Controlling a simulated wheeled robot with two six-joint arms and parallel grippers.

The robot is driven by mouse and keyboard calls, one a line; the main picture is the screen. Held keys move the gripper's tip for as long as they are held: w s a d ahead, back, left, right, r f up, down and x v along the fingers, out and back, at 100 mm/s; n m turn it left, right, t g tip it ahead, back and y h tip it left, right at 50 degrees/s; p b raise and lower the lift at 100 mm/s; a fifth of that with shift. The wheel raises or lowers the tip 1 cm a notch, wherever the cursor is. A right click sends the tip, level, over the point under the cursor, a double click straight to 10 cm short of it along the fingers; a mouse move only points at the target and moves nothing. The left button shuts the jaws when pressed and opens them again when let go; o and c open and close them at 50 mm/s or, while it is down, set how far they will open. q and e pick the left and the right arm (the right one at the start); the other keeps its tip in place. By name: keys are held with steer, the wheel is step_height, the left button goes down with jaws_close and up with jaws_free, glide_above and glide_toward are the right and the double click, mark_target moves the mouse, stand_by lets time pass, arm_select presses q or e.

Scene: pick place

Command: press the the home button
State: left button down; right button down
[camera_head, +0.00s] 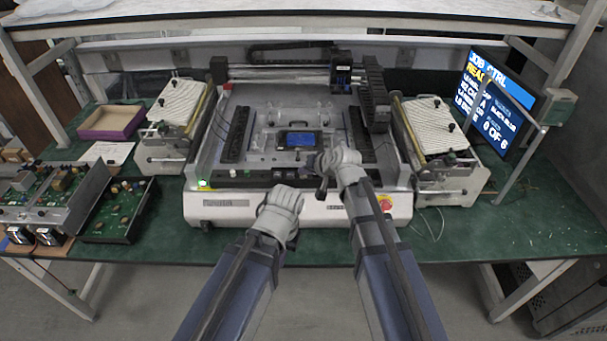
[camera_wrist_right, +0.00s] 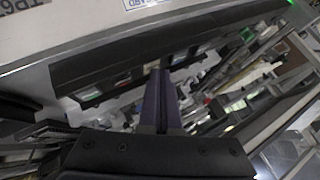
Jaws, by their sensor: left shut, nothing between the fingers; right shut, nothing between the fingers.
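The machine (camera_head: 300,207) stands on the green bench with a row of small buttons (camera_head: 248,173) along its front panel. I cannot tell which is the home button, as no label is readable. My right gripper (camera_head: 319,180) is shut and empty at the front panel, right of the middle. In the right wrist view, its shut fingers (camera_wrist_right: 159,75) point at a dark strip with several small coloured buttons (camera_wrist_right: 200,50); contact cannot be judged. My left gripper (camera_head: 292,238) is shut and empty, lower, in front of the machine's front face.
A green light (camera_head: 203,183) and a red emergency knob (camera_head: 386,203) are on the machine's front. A small display (camera_head: 300,139) lies inside it. Feeder units (camera_head: 437,130) flank it. Circuit boards (camera_head: 115,213) lie at left; a monitor (camera_head: 495,100) is at right.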

mark_target(305, 177)
steer(key=shift+r+p, duration=0.7)
steer(key=shift+r, duration=0.05)
step_height(305, 177, up, 5)
steer(key=p, duration=0.5)
steer(key=shift+r, duration=0.1)
stand_by(0.4)
steer(key=s+d+f+n+g+h, duration=0.2)
steer(key=s, duration=0.6)
steer(key=s+d+f+n+g+h, duration=0.1)
steer(key=s+f+g+h, duration=0.1)
steer(key=s, duration=0.7)
steer(key=s+d+f+n+g+h, duration=0.2)
steer(key=s+g, duration=0.1)
steer(key=s, duration=0.5)
steer(key=shift+s+d+f+n+g+h, duration=0.3)
steer(key=shift+s+f+g+h, duration=0.05)
steer(key=shift+s+g+h, duration=0.05)
